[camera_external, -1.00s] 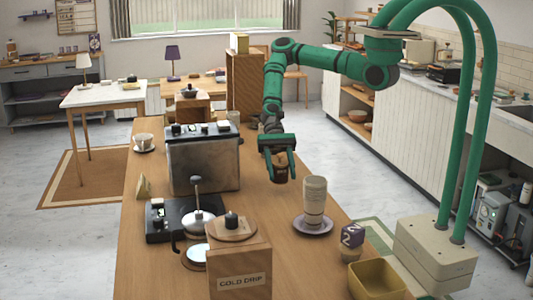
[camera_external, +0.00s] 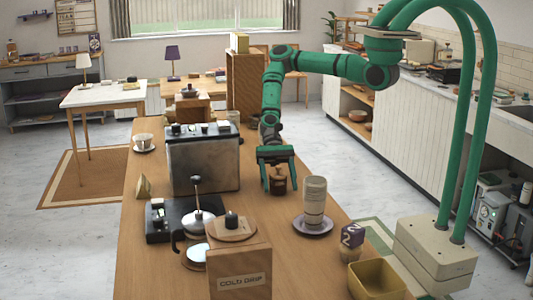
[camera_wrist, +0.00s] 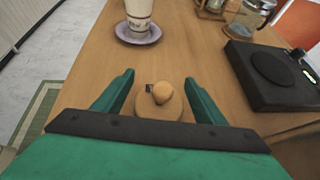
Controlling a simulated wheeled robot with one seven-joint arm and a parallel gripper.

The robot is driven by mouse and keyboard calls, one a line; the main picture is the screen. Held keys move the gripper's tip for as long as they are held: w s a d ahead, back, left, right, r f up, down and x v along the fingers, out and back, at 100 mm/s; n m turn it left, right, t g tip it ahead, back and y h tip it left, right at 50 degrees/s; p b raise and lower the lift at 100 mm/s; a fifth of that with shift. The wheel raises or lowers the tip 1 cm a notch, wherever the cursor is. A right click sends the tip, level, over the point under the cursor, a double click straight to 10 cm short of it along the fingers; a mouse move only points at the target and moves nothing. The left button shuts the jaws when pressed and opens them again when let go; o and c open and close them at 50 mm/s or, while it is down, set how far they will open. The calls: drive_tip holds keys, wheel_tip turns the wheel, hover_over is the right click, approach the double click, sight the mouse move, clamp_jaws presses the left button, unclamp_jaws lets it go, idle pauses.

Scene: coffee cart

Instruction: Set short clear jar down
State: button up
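The short jar (camera_external: 278,182) stands upright on the wooden table (camera_external: 262,222), with brown contents and a wooden lid. In the wrist view its round lid and ball knob (camera_wrist: 162,92) show from above, and its body is mostly hidden under the lid. My gripper (camera_external: 279,187) is open around the jar, one finger on each side. Small gaps show between the fingers and the jar. In the wrist view the fingers (camera_wrist: 160,88) also stand apart from the lid.
A tall cup (camera_external: 314,200) on a purple saucer (camera_external: 313,226) stands to the right of the jar. A metal machine (camera_external: 203,163) is to its left. A glass carafe (camera_wrist: 248,20) and a black flat device (camera_wrist: 275,75) show in the wrist view. Bare table lies in front.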

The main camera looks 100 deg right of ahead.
drive_tip(key=shift+r, duration=0.1)
drive_tip(key=shift+d+r, duration=0.15)
drive_tip(key=shift+d, duration=0.1)
drive_tip(key=v, duration=1.1)
drive_tip(key=shift+d+r, duration=0.15)
drive_tip(key=shift+d, duration=0.05)
drive_tip(key=shift+s, duration=0.15)
